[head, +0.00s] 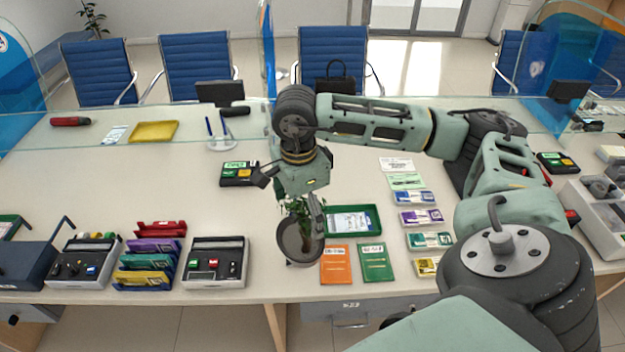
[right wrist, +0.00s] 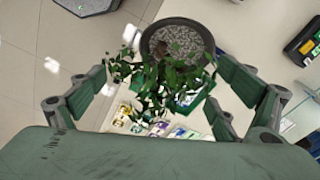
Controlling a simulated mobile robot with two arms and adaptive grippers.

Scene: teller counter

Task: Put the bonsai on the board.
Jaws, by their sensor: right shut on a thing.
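The bonsai (head: 299,213) has green leaves and a thin trunk in a round grey pot (head: 287,243) by the counter's front edge. My right gripper (head: 307,205) comes down over it from above and is shut on it. In the right wrist view the leaves (right wrist: 158,85) lie between the two spread fingers, and gravel (right wrist: 180,38) fills the pot. I cannot tell whether the pot touches the counter. I cannot pick out a board with certainty. My left gripper is not in view.
A green tray (head: 374,210) and orange and green booklets (head: 336,264) lie just right of the pot. A card terminal (head: 214,280) and coloured racks (head: 140,275) stand to its left. A pen stand (head: 221,145) is farther back. The counter's left middle is clear.

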